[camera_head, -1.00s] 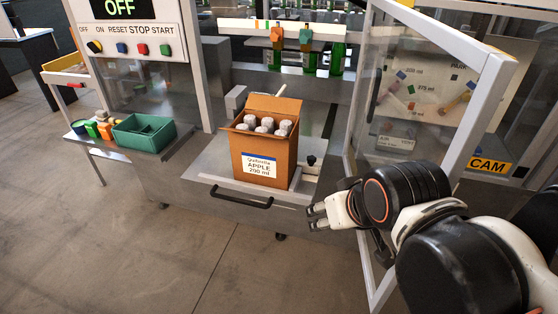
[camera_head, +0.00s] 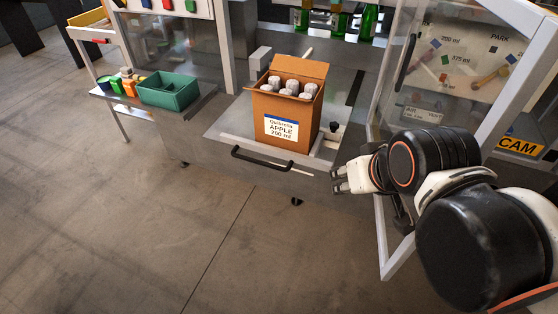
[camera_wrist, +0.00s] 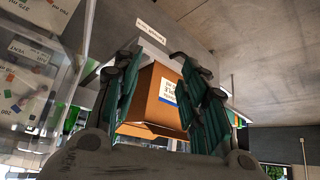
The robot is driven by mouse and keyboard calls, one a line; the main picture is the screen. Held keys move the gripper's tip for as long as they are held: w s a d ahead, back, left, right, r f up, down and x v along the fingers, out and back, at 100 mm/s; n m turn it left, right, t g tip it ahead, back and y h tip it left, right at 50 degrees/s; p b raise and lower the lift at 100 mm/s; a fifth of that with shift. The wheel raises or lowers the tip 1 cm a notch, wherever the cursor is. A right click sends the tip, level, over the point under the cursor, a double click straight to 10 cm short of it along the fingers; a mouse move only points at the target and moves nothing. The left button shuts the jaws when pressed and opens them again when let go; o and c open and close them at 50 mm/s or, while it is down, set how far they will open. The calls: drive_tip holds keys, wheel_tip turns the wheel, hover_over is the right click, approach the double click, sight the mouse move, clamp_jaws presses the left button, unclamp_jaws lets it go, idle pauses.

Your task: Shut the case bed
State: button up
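The case bed (camera_head: 222,142) is a grey metal tray pulled out from the machine, with a dark bar handle (camera_head: 262,160) on its front edge. An open cardboard box (camera_head: 286,121) labelled "APPLE 200 ml" stands upright on it, holding several silver-capped bottles (camera_head: 290,86). The box also shows between the fingers in the wrist view (camera_wrist: 152,96). My gripper (camera_head: 337,180) is to the right of the handle, near the bed's front right corner and apart from the handle. Its fingers (camera_wrist: 163,100) are spread and empty.
A glass door (camera_head: 402,110) in a white frame stands open at the right, close beside my arm. A green bin (camera_head: 169,90) sits on a side shelf at the left. Green bottles (camera_head: 368,22) stand inside the machine. The floor in front is clear.

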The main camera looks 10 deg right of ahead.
sight(315, 170)
drive_tip(key=shift+w+r+n, duration=0.1)
drive_tip(key=shift+w+n, duration=0.2)
drive_tip(key=shift+n, duration=0.2)
drive_tip(key=c, duration=0.4)
drive_tip(key=w+n, duration=0.1)
drive_tip(key=n, duration=0.1)
drive_tip(key=w+n, duration=0.1)
drive_tip(key=n, duration=0.1)
drive_tip(key=w+n+g, duration=0.1)
drive_tip(key=n, duration=0.1)
drive_tip(key=shift+w+a+p, duration=0.3)
drive_tip(key=shift+p, duration=0.05)
clamp_jaws()
drive_tip(key=shift+w+d+f+n+g+h+b, duration=0.2)
drive_tip(key=shift+w+f+n+g+b, duration=0.5)
drive_tip(key=shift+w+f+n, duration=2.5)
drive_tip(key=shift+w+a+f+n+g+h+b, duration=0.2)
drive_tip(key=shift+w+f+n+g+b, duration=0.45)
drive_tip(key=shift+w+f+n, duration=2.6)
drive_tip(key=shift+w+d+f+n+g+h+b, duration=0.15)
drive_tip(key=shift+w+f+n+g+h+b, duration=0.5)
drive_tip(key=shift+w+f+n, duration=2.55)
